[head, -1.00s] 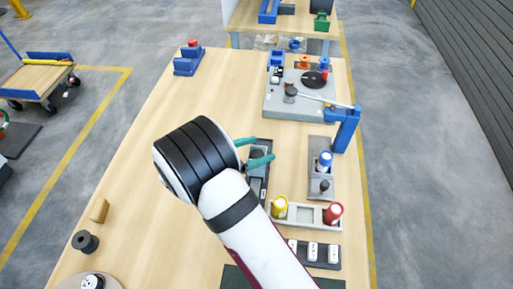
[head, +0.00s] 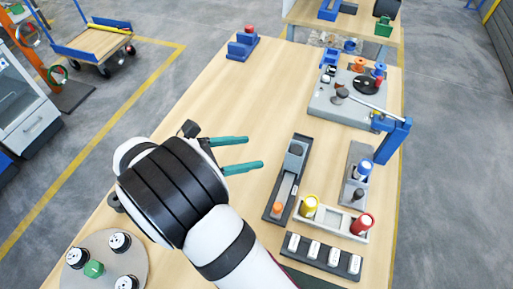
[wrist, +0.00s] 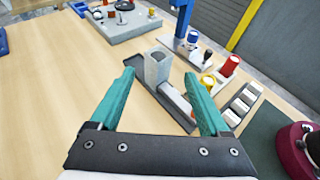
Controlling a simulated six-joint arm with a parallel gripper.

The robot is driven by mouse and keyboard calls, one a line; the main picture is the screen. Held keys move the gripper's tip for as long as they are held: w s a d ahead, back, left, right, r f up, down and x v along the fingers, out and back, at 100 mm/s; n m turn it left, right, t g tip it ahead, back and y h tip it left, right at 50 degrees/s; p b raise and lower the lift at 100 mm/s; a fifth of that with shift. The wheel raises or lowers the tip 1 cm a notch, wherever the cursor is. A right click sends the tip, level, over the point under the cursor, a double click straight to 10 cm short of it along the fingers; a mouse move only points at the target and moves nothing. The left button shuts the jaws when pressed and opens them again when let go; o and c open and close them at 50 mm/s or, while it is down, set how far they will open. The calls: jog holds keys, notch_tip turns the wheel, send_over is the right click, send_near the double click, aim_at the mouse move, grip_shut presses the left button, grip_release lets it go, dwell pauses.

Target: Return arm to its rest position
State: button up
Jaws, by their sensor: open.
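My gripper (head: 240,154) is open and empty, with two teal fingers spread apart above the bare wooden table (head: 215,108). In the head view it is left of the dark tray (head: 289,179), which holds a grey block and a small orange-topped piece. In the wrist view both fingers (wrist: 162,105) frame the same tray (wrist: 150,85) beyond them, and nothing is between them.
A holder (head: 333,219) carries yellow and red cylinders, beside a strip of white blocks (head: 322,255). A round plate (head: 104,263) is at front left. The middle left of the table is clear.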

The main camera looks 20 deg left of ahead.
dwell(0.5)
jog(key=s+d+r+m+g+y, duration=0.1)
jog(key=s+d+r+m+g, duration=0.3)
jog(key=d+m, duration=0.55)
jog(key=s+d+r+m+g+y, duration=0.15)
jog(key=d+m+g, duration=0.45)
jog(key=d, duration=0.6)
jog(key=s+d+m+y, duration=0.1)
jog(key=s+m+y, duration=0.7)
jog(key=s+m, duration=0.4)
jog(key=m, duration=0.5)
jog(key=shift+s+d+f, duration=0.3)
jog(key=shift+s, duration=0.05)
jog(key=shift+m+y, duration=0.25)
